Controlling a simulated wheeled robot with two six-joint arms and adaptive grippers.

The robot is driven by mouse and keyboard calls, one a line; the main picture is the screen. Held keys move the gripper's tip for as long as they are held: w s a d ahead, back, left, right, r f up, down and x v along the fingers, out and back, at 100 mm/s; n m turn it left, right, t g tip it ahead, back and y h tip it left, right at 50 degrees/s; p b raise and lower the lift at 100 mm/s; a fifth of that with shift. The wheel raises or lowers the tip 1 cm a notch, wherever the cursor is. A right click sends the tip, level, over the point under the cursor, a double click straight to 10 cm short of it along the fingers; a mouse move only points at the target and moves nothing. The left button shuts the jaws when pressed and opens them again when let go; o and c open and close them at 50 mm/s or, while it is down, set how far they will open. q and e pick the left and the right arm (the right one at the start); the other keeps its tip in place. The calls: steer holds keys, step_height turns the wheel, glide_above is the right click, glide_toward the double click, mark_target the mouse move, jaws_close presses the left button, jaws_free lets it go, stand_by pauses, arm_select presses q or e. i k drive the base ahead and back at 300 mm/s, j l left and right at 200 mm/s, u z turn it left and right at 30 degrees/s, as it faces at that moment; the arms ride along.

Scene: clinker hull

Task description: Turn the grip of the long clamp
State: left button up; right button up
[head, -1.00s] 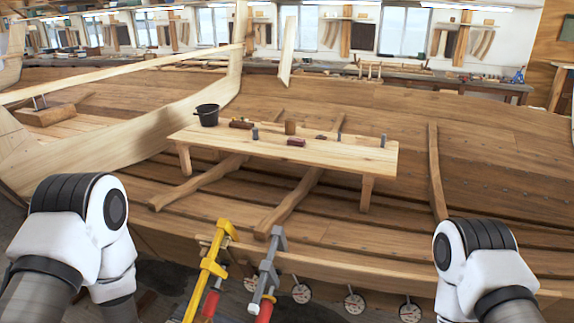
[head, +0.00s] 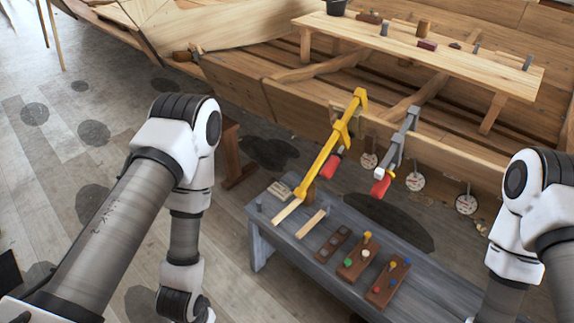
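The long yellow clamp (head: 327,152) hangs on the edge of the hull plank near the middle of the head view, tilted with its lower end to the left. Its red grip (head: 331,167) sits on the right side of the bar. A shorter grey clamp (head: 398,139) hangs to its right on the same plank, with its own red grip (head: 381,185). My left arm comes down on the left and my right arm on the right. Both arms leave the picture at the bottom, and neither gripper's fingers show. Neither arm touches a clamp.
A grey bench (head: 335,222) stands below the clamps, with wood strips (head: 311,223) and small blocks with coloured knobs (head: 388,282). Round tags (head: 414,181) hang below the plank. A wooden table (head: 440,62) with tools stands inside the hull. The floor at left is mostly clear.

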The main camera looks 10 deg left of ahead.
mark_target(331, 165)
steer(key=k+j+u, duration=0.1)
steer(key=i+j, duration=0.1)
steer(key=j, duration=0.25)
steer(key=i+j, duration=0.15)
steer(key=j, duration=0.25)
steer(key=i+j, duration=0.1)
steer(key=j, duration=0.25)
steer(key=i+j, duration=0.15)
steer(key=j, duration=0.25)
steer(key=i+j, duration=0.1)
steer(key=j, duration=0.25)
